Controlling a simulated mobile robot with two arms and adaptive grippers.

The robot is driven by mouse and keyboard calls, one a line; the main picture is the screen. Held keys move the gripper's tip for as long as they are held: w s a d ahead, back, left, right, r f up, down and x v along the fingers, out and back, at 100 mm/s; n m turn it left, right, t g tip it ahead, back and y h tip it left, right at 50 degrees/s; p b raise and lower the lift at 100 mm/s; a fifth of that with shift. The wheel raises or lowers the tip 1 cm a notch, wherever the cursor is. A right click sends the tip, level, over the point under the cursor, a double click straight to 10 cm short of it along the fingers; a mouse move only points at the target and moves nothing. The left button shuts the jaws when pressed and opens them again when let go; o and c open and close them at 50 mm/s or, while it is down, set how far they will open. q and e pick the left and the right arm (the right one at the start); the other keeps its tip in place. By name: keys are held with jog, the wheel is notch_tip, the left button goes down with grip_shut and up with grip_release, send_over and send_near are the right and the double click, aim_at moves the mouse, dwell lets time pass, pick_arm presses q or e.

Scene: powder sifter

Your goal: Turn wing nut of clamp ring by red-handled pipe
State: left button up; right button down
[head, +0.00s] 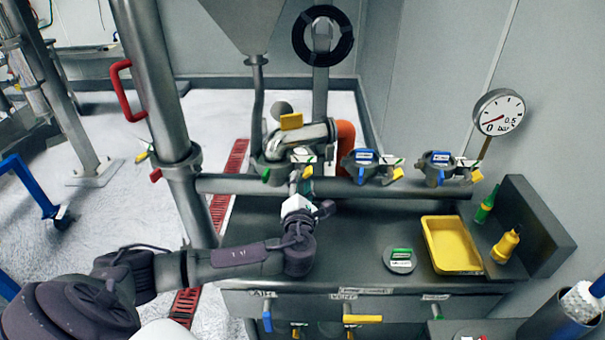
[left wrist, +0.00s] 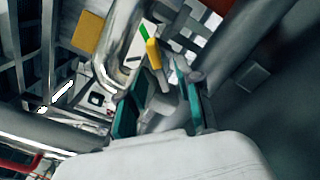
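A thick grey pipe (head: 150,75) with a red handle (head: 124,91) stands upright at the left in the head view. A clamp ring (head: 180,162) goes around its lower part, and a small red wing nut (head: 155,175) sticks out at the ring's left side. My left gripper (head: 304,183) is well to the right of that ring, below a fitting with yellow and green handles. In the left wrist view the teal fingers of my left gripper (left wrist: 160,103) are apart. Grey metal and a yellow handle (left wrist: 153,54) show between or beyond them; contact cannot be told. My right gripper is out of view.
A horizontal pipe (head: 420,188) runs along the bench's back, with clamps with blue, yellow and green handles (head: 363,160) above it. A yellow tray (head: 430,228), a round grey piece (head: 400,260) and a yellow bottle (head: 505,245) are on the dark bench (head: 350,248).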

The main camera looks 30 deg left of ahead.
aim_at(302, 180)
pick_arm(q)
jog(key=shift+x, duration=1.65)
jog(key=shift+d, duration=0.1)
grip_shut()
